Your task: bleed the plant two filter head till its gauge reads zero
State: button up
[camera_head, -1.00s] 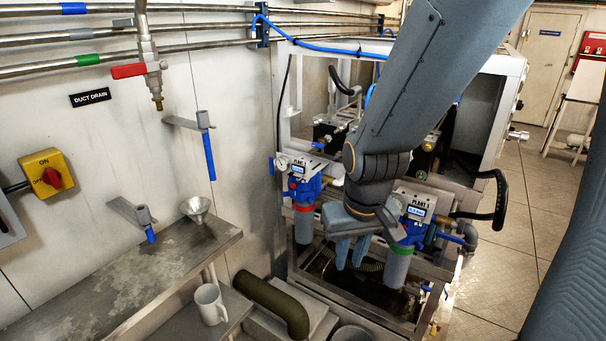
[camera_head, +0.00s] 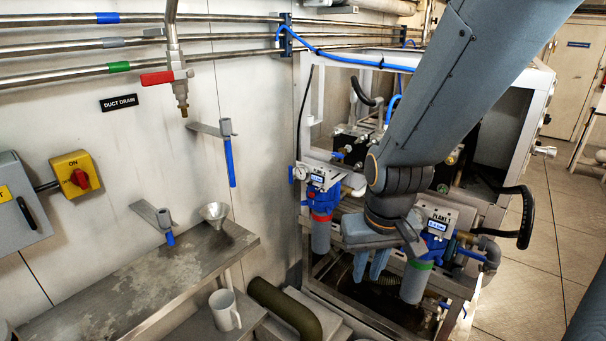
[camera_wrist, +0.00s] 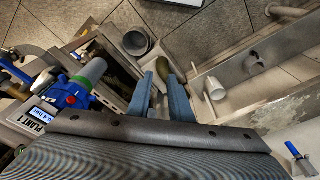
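The plant two filter head (camera_head: 321,190) is the left blue head on the frame, with a red ring and a grey bowl below. My gripper (camera_head: 367,265) points down between and in front of the two heads, touching neither. In the wrist view its blue fingers (camera_wrist: 160,88) are apart and empty.
A steel bench (camera_head: 140,280) along the left wall carries a funnel (camera_head: 214,213). A white mug (camera_head: 224,310) stands on a lower shelf beside a dark green pipe (camera_head: 285,305). A black hose handle (camera_head: 525,215) juts out at right. Floor at right is open.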

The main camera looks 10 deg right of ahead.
grip_shut()
dwell(1.8)
